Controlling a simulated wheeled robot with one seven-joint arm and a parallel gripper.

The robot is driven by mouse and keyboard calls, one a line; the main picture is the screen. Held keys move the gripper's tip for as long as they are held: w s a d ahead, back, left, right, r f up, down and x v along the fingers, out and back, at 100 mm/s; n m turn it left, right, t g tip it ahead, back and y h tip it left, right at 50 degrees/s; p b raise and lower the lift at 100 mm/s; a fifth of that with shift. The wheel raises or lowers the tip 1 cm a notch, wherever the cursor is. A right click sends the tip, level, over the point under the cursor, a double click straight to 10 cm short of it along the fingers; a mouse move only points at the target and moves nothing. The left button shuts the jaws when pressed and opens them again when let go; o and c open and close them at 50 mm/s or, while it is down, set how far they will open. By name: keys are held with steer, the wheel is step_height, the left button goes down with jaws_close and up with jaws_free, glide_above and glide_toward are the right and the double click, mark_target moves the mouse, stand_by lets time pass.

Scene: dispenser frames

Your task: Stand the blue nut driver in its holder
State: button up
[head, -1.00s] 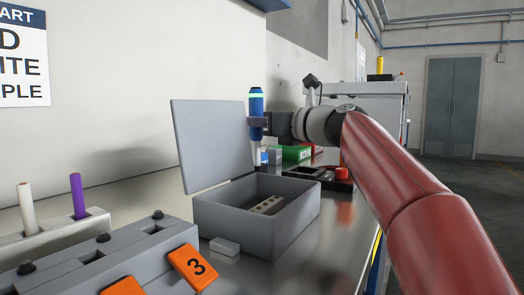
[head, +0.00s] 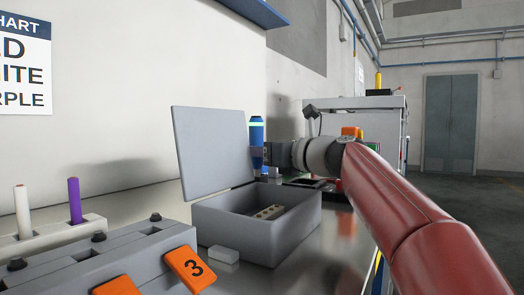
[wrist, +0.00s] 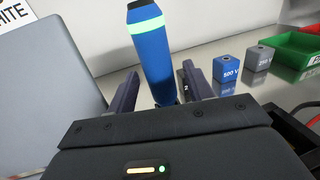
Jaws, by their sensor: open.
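The blue nut driver (head: 257,131), with a pale green band near its top, stands upright behind the open grey box in the head view. Its handle also shows in the wrist view (wrist: 153,55), between the two fingers. My gripper (head: 258,154) is open, with a finger on either side of the handle; gaps show beside it in the wrist view (wrist: 157,88). The driver's lower end is hidden by the box in the head view and by my gripper in the wrist view. I cannot make out its holder.
The grey box (head: 250,235) has its lid (head: 212,145) raised and a pale drilled strip (head: 267,212) inside. A grey rack with orange tags (head: 190,268) stands front left. A blue block (wrist: 228,70), a grey block (wrist: 260,57) and a green bin (wrist: 298,48) lie right in the wrist view.

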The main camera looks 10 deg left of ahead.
steer(key=v, duration=1.2)
steer(key=shift+b, duration=0.3)
